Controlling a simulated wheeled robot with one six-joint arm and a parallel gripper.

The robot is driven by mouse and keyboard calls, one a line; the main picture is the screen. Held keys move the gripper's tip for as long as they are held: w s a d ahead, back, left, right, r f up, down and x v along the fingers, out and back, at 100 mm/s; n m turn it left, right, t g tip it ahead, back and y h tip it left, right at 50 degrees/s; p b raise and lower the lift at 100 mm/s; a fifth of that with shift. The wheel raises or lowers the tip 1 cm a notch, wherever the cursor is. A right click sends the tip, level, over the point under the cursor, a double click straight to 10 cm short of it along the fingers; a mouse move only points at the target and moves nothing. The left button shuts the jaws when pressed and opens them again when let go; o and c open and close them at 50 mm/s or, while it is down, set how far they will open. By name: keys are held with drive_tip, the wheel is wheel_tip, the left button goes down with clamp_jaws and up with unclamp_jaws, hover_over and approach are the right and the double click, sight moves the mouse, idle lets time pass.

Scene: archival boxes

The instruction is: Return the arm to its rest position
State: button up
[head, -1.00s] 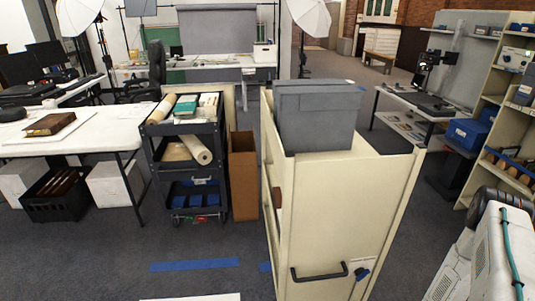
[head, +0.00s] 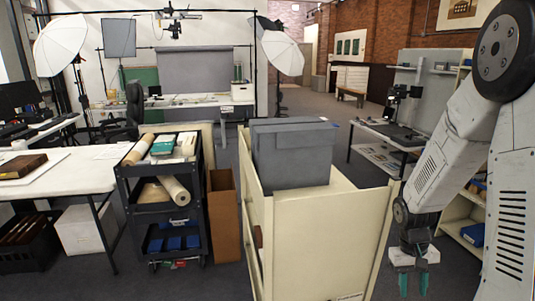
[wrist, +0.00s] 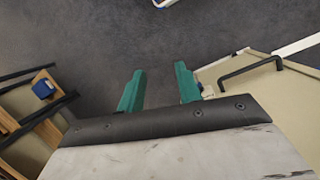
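My gripper (head: 413,272) hangs pointing down at the right of the head view, just right of the cream cabinet (head: 330,232). Its two teal fingers stand apart with nothing between them. In the wrist view the gripper (wrist: 160,90) is also open and empty above the dark carpet. My arm comes down from the upper right of the head view and bends at the elbow. A grey archival box (head: 290,155) with a lid sits on top of the cream cabinet, apart from the gripper.
The cabinet's black handle (wrist: 250,69) shows close to the right of the fingers in the wrist view. Shelving with a blue bin (head: 473,235) stands behind my arm. A dark cart (head: 165,215) and a brown upright carton (head: 222,215) stand left of the cabinet.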

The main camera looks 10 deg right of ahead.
drive_tip(key=s+a+r+n+t, duration=0.1)
drive_tip(key=s+a+r, duration=0.4)
drive_tip(key=r, duration=0.3)
drive_tip(key=s+a+r+n+t, duration=0.1)
drive_tip(key=s+a+r+t, duration=0.1)
drive_tip(key=s+a+r, duration=0.3)
drive_tip(key=s+a+r+n+t, duration=0.1)
drive_tip(key=s+a+r, duration=0.4)
drive_tip(key=a+r, duration=0.4)
wheel_tip(320, 180, up, 3)
drive_tip(key=shift+s+f+t+y, duration=0.1)
drive_tip(key=shift+s+t+y, duration=0.1)
drive_tip(key=shift+t+y, duration=0.15)
drive_tip(key=shift+s+a, duration=0.1)
drive_tip(key=shift+a, duration=0.05)
